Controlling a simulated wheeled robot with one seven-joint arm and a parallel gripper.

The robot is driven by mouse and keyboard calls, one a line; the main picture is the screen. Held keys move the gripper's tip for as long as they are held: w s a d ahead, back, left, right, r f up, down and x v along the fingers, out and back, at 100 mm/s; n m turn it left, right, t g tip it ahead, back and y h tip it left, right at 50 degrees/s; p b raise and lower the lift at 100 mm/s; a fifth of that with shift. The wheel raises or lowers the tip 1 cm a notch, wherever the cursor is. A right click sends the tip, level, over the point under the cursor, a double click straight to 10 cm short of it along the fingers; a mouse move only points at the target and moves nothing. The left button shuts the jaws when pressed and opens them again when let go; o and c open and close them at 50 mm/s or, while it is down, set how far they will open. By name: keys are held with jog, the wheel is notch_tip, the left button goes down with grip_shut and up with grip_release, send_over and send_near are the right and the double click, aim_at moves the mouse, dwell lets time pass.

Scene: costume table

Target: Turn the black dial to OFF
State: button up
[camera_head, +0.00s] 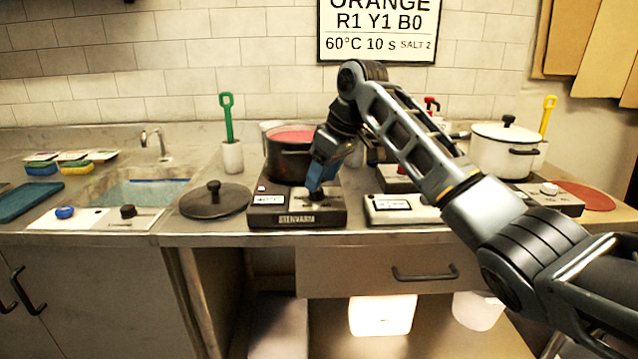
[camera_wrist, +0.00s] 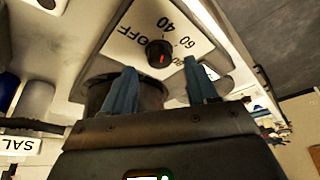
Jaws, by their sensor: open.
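The black dial (camera_wrist: 158,52) shows in the wrist view on a pale panel marked OFF, 40, 60 and a further partly covered number. A red mark on the dial faces the lower right, away from OFF; its exact setting is hard to read. My gripper (camera_wrist: 160,66) is open, its blue fingers spread on either side of the dial with nothing held; contact cannot be told. In the head view my gripper (camera_head: 316,190) points down over the front of the dark warmer base (camera_head: 275,221), and its fingers mostly hide the dial there.
A dark pot with red liquid (camera_head: 288,160) stands behind my gripper on the warmer. A black lid (camera_head: 214,200) lies to the left. A sink panel (camera_head: 95,219) with a blue knob (camera_head: 65,212) and another black knob (camera_head: 128,211) is farther left. A pale unit (camera_head: 400,209) stands close right.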

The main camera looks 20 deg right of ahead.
jog(key=shift+x, duration=1.4)
jog(key=shift+c, duration=0.3)
jog(key=c, duration=1)
jog(key=shift+r, duration=0.1)
